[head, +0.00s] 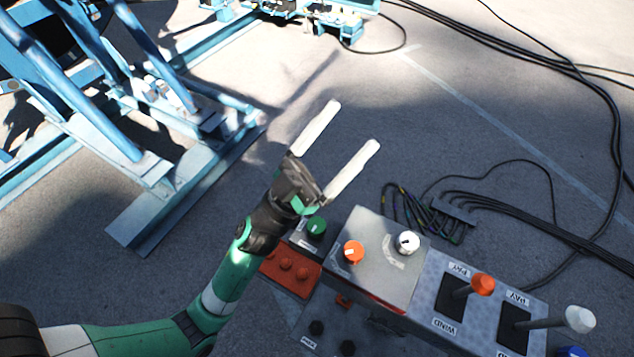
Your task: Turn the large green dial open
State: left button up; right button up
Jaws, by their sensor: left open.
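The green dial (316,227) is a round knob on the left end of the grey control box, just left of the raised panel. It is partly close behind my left wrist in the picture. My left gripper (356,130) is above the box, with two long white fingers spread apart and nothing between them. The fingers point up and right, past the dial, and do not touch it. My right gripper is not in view.
The raised panel (370,283) carries an orange knob (354,251) and a white knob (408,242). Right of it stand an orange-topped lever (481,285) and a white-topped lever (579,319). Black cables (500,205) lie behind. A blue steel frame (180,190) stands left.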

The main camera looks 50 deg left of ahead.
pick_arm(q)
jog(key=s+a+f+g+y, duration=0.1)
jog(key=s+f+g, duration=0.15)
jog(key=f, duration=0.75)
jog(key=s+f+g+y, duration=0.1)
jog(key=s+f+g, duration=0.15)
jog(key=f, duration=0.85)
jog(key=n+g+y, duration=0.4)
send_near(309, 233)
jog(key=w, duration=0.8)
jog(key=w+a, duration=0.1)
jog(key=w, duration=0.3)
jog(key=shift+w+f, duration=0.2)
jog(key=shift+w, duration=0.1)
jog(key=c, duration=1.4)
